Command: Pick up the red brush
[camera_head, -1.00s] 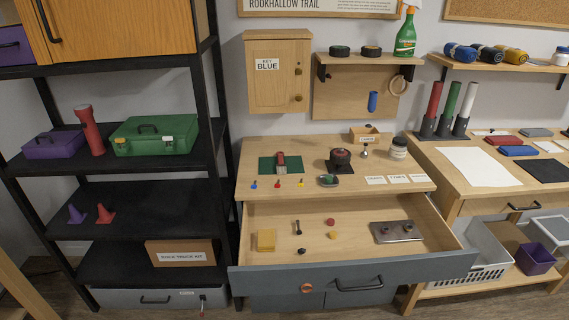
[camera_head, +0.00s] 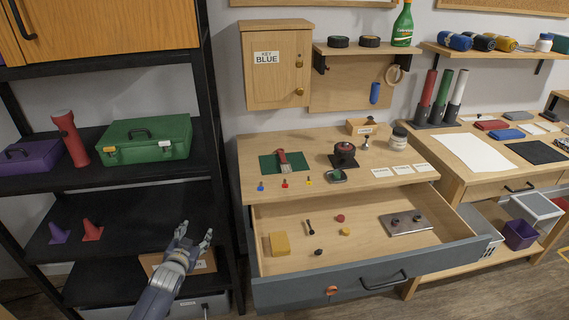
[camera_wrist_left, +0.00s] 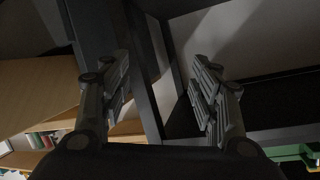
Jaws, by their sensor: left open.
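The red brush (camera_head: 282,158), with a red handle and pale bristles, lies on a green mat (camera_head: 266,164) on the wooden workbench top. My left gripper (camera_head: 194,240) is open and empty in front of the black shelf's lower part, left of the open drawer. It is lower than the bench top and well apart from the brush. The left wrist view shows both open fingers (camera_wrist_left: 163,95) with nothing between them and dark shelf parts behind. The brush cannot be made out there. My right gripper is not in view.
The open drawer (camera_head: 370,266) juts out below the bench and holds a yellow block and small parts. The black shelf post (camera_head: 222,130) stands left of the bench. Small coloured pins (camera_head: 284,184) and a dark red-topped device (camera_head: 344,155) sit near the brush.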

